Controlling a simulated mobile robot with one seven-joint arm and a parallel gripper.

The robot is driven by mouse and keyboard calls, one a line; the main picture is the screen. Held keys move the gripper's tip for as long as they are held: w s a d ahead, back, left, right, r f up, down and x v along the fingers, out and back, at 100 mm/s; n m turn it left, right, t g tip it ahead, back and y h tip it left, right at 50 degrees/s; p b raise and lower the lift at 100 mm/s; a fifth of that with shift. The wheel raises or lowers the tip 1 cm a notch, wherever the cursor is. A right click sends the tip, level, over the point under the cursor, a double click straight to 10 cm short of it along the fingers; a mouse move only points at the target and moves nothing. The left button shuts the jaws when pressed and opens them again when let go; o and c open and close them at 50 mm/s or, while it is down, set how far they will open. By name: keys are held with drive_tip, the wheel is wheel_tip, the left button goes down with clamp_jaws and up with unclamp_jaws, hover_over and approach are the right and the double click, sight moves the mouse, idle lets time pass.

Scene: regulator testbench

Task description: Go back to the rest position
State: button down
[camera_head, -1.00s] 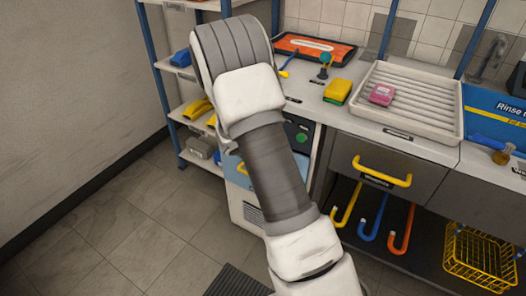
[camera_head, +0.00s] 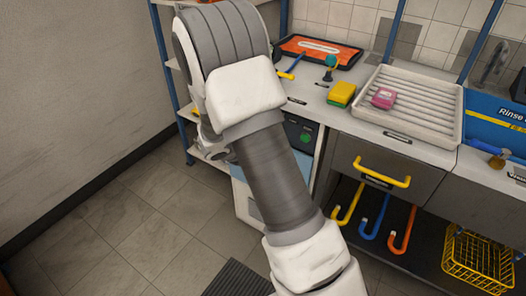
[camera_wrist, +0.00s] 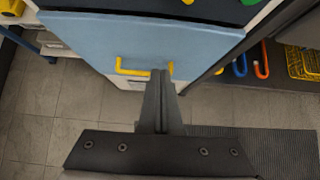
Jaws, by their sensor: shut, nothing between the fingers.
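My gripper (camera_wrist: 158,78) shows in the wrist camera view with its two dark fingers together and nothing between them. Beyond the fingertips is a light blue door panel (camera_wrist: 140,40) with a yellow handle (camera_wrist: 130,68). The fingertips overlap the handle's right part in the picture; I cannot tell whether they touch it. In the head camera view my arm covers the middle of the picture and hides much of the blue-fronted machine (camera_head: 246,200). My gripper is hidden there.
A drying rack (camera_head: 412,105), a yellow sponge (camera_head: 341,94) and a pink block (camera_head: 383,98) are on the counter. A drawer with a yellow handle (camera_head: 382,175) sits below, above hanging hooks and a yellow wire basket (camera_head: 478,262). The tiled floor (camera_head: 110,225) at left is clear.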

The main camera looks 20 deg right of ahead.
drive_tip(key=shift+p+v, duration=0.35)
drive_tip(key=shift+v, duration=1.45)
drive_tip(key=s+d+r+m+g+y, duration=0.1)
drive_tip(key=s+r+m, duration=1.05)
drive_tip(key=r, duration=0.35)
drive_tip(key=s+a+r+m+t+y, duration=0.1)
drive_tip(key=s+a+r+m+y, duration=0.25)
drive_tip(key=s+m, duration=0.35)
drive_tip(key=s+a+r+m+t+y, duration=0.1)
drive_tip(key=s+a+r+m+y, duration=0.25)
drive_tip(key=s+m, duration=0.4)
wheel_tip(320, 180, up, 20)
drive_tip(key=s+a+n+p, duration=0.1)
drive_tip(key=p, duration=1.8)
drive_tip(key=shift+s+a+h, duration=0.25)
drive_tip(key=shift+s+h, duration=0.05)
drive_tip(key=shift+d, duration=0.1)
